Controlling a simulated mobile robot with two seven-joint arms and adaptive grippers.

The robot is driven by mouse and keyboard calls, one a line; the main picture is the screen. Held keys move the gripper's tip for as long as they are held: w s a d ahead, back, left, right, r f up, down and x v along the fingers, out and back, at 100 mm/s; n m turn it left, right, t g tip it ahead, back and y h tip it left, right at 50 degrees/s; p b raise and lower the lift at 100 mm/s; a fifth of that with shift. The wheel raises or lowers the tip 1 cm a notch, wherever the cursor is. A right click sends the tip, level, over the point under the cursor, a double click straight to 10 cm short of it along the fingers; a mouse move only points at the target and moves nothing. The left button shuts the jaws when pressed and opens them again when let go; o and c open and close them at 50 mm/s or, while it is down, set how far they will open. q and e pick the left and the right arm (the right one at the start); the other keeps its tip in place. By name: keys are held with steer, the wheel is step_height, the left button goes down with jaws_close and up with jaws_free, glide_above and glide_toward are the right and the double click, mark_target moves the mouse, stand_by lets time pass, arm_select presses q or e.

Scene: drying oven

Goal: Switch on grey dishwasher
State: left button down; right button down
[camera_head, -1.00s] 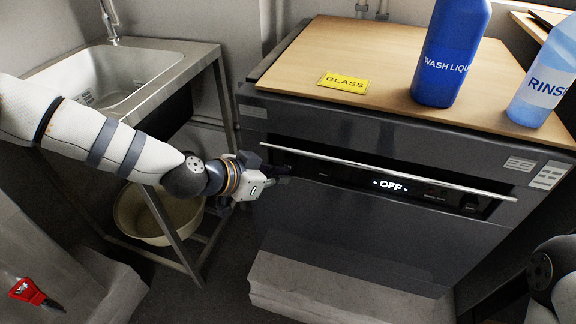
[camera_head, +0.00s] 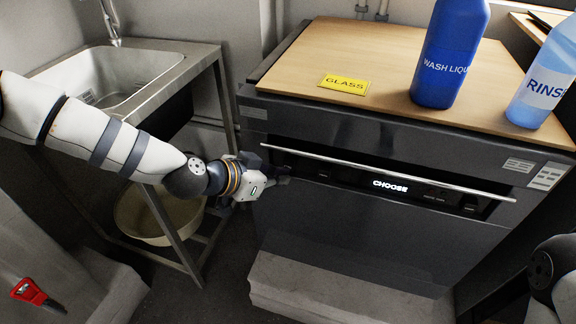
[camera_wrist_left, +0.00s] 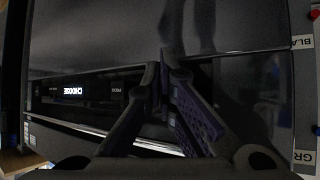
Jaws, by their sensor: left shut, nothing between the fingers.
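The grey dishwasher (camera_head: 340,225) stands under a wooden worktop, with a long silver handle bar across its front. Its dark control panel carries a lit display (camera_head: 390,186) that reads CHOOSE. The display also shows in the left wrist view (camera_wrist_left: 73,91), turned over. My left gripper (camera_head: 283,175) is shut and empty at the left end of the control panel, close to the front. In the left wrist view its fingers (camera_wrist_left: 165,90) are together over the panel, hiding part of it. I cannot tell whether they touch. My right gripper is not in view; only part of my right arm shows.
On the worktop (camera_head: 400,50) stand a blue wash liquid bottle (camera_head: 447,55) and a light blue rinse bottle (camera_head: 545,80), with a yellow GLASS sign (camera_head: 343,84). A metal sink (camera_head: 130,75) stands left, with a basin (camera_head: 160,215) below. A pale block (camera_head: 330,297) lies before the dishwasher.

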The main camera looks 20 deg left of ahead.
arm_select(q)
steer(key=shift+s, duration=0.15)
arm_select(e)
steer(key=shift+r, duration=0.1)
